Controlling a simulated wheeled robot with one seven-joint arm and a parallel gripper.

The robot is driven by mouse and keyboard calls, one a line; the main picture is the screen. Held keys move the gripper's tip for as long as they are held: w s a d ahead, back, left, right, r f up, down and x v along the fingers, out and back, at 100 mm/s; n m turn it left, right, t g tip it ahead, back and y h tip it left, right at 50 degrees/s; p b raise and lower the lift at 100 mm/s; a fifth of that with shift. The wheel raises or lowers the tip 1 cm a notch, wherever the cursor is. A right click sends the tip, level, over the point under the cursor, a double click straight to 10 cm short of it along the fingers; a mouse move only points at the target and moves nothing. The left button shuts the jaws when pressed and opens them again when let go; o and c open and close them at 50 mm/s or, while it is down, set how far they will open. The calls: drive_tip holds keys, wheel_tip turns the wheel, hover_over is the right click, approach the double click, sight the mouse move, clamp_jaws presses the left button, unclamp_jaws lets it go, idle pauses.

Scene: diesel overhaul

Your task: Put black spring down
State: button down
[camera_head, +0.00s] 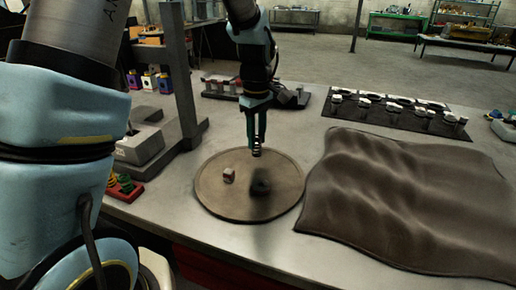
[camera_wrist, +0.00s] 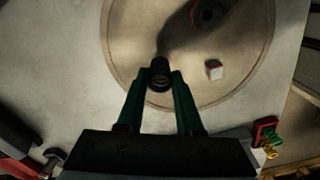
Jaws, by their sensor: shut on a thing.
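My gripper (camera_head: 256,150) is shut on the black spring (camera_head: 257,143), which sits between the green fingertips. The spring also shows in the wrist view (camera_wrist: 159,75), seen end-on, with my gripper (camera_wrist: 160,82) on either side of it. It is held above the round brown mat (camera_head: 228,207), near the mat's back edge in the head view; a dark shadow falls on the mat. The mat also fills the upper part of the wrist view (camera_wrist: 135,42).
On the mat lie a small red-and-white block (camera_head: 228,175) and a dark round part (camera_head: 260,187). A wrinkled brown cloth (camera_head: 400,200) covers the right. A black mat with several white-topped parts (camera_head: 395,112) lies behind. A grey press-like stand (camera_head: 188,90) rises left. A red base with springs (camera_head: 123,187) sits front left.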

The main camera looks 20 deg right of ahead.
drive_tip(key=shift+f+p, duration=0.4)
drive_tip(key=shift+f, duration=1.5)
drive_tip(key=shift+f, duration=0.15)
drive_tip(key=c, duration=0.6)
unclamp_jaws()
drive_tip(key=shift+o, duration=0.2)
